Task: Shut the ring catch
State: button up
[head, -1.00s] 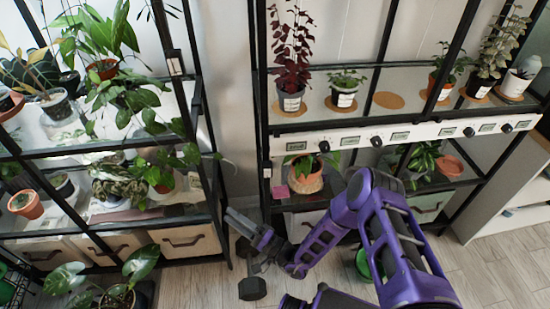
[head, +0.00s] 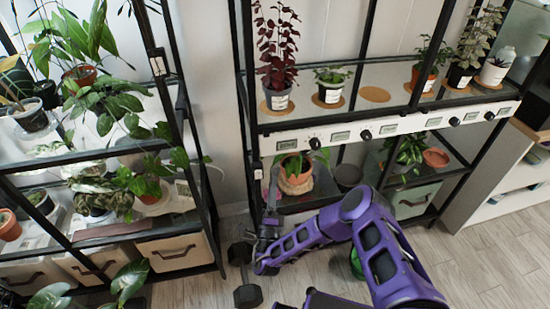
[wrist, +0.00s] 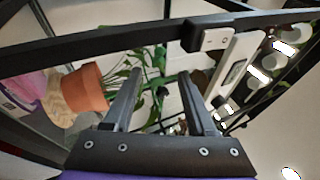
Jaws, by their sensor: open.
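My gripper (head: 270,198) is open and empty, low in front of the middle rack's left post, with its fingers pointing up. In the wrist view its two fingers (wrist: 160,84) stand apart with nothing between them. A small pale plate with a round spot, which looks like the catch (wrist: 208,39), sits beside a black block on the dark frame bar, beyond and right of the fingertips. It seems to match a small pale plate (head: 257,170) on the post in the head view, just above my gripper. I cannot make out the ring or its position.
The middle rack (head: 252,110) bears potted plants and a white strip with black knobs (head: 365,135). A terracotta pot (wrist: 86,90) shows left of my fingers. A left rack (head: 190,140) with plants stands close by. A dumbbell (head: 246,275) lies on the floor below my gripper.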

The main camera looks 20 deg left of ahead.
jog(key=b+x, duration=0.1)
jog(key=x, duration=1)
jog(key=shift+w+f, duration=0.1)
grip_shut()
